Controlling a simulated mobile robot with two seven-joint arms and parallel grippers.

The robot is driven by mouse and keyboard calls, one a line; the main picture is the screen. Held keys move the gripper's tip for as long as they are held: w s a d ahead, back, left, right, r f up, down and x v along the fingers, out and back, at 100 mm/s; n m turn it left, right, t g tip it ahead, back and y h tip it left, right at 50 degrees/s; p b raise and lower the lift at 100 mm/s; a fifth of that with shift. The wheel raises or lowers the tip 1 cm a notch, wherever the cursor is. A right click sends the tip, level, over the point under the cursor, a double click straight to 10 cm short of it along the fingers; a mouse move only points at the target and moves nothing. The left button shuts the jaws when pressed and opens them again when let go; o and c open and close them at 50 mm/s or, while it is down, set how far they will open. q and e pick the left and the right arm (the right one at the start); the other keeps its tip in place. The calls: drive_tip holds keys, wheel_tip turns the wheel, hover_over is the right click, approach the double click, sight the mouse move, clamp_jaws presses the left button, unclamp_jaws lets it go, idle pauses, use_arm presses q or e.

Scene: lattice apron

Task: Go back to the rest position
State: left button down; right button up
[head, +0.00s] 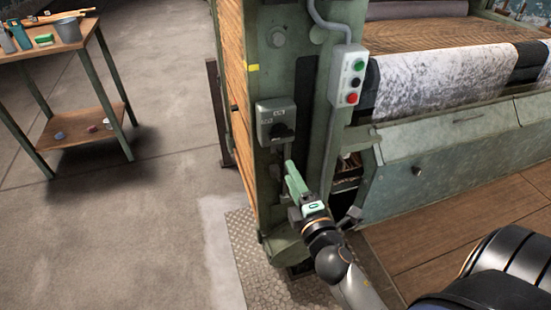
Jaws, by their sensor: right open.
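My right arm comes in from the lower right, and its gripper (308,203) is open in front of the lower part of the green machine post (290,95). The gripper is below the grey switch box (276,121) with its dark rotary knob, and apart from that knob. A pale green bar-like part (295,180) shows right at the gripper; I cannot tell whether the two touch. The fingertips are partly hidden by the gripper's own body. My left gripper is not in view.
A control box (349,76) with green and red buttons hangs on the post. Right of it, the machine holds a speckled white sheet (445,78). A two-level table (90,43) with a grey bucket (68,30) stands at the far left. The concrete floor (165,190) between is clear.

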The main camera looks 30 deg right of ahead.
use_arm(q)
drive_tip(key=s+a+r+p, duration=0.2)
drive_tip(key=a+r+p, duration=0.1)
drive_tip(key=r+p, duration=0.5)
drive_tip(key=p, duration=0.3)
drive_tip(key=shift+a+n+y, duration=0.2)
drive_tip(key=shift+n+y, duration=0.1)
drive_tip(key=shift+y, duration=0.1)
use_arm(e)
drive_tip(key=s+a+f+m+g+y, duration=0.6)
drive_tip(key=s+a+f+m+g, duration=0.2)
drive_tip(key=s+a+f+m, duration=0.3)
drive_tip(key=s+f+m, duration=0.1)
drive_tip(key=s+m, duration=0.1)
drive_tip(key=s, duration=0.1)
drive_tip(key=shift+s+a+f+y, duration=0.35)
drive_tip(key=shift+s+f+y, duration=0.05)
